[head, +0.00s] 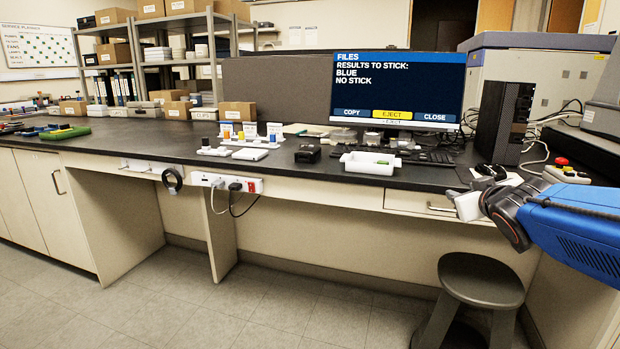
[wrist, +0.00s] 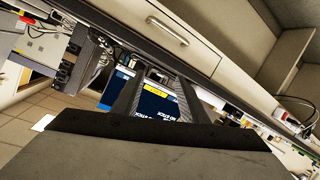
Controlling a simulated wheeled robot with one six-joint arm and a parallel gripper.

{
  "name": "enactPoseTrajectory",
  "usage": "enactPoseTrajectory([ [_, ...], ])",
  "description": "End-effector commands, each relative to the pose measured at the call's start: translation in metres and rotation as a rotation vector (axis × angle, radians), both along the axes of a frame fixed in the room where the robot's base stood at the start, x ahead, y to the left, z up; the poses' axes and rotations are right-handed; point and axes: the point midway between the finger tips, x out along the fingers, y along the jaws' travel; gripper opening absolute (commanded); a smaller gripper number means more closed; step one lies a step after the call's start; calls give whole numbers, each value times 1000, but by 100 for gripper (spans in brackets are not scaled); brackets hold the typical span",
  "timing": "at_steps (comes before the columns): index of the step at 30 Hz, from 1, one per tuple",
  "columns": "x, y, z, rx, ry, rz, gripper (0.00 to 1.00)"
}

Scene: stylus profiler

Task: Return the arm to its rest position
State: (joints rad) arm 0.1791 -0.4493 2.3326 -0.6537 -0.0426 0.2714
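My blue arm reaches in from the right edge of the head view, over the front edge of the bench. Its dark wrist joint and a pale end part show there, and the fingers cannot be made out. In the wrist view my gripper (wrist: 160,84) has its two dark fingers apart, with nothing between them but the distant monitor. The gripper is clear of the bench top and touches nothing that I can see.
The monitor (head: 398,90) reads "BLUE, NO STICK", with EJECT highlighted yellow. A dark stool (head: 481,280) stands below my arm. The floor at left is clear.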

Motion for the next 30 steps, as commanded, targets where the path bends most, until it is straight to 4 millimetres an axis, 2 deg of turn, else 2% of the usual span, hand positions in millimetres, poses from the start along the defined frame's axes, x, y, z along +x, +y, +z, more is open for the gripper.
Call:
enactPoseTrajectory([
  [1,-19,1,-12,22,45,-34,39],
  [5,-70,3,-55,94,199,-116,39],
  [8,-114,13,-90,151,331,-155,39],
  [12,-180,36,-138,236,529,-168,39],
  [15,-221,54,-164,284,652,-155,39],
  [18,-253,70,-182,321,748,-136,39],
  [21,-274,80,-192,342,810,-120,39],
  [23,-281,83,-195,350,830,-114,39],
  [30,-285,85,-197,353,843,-110,39],
])
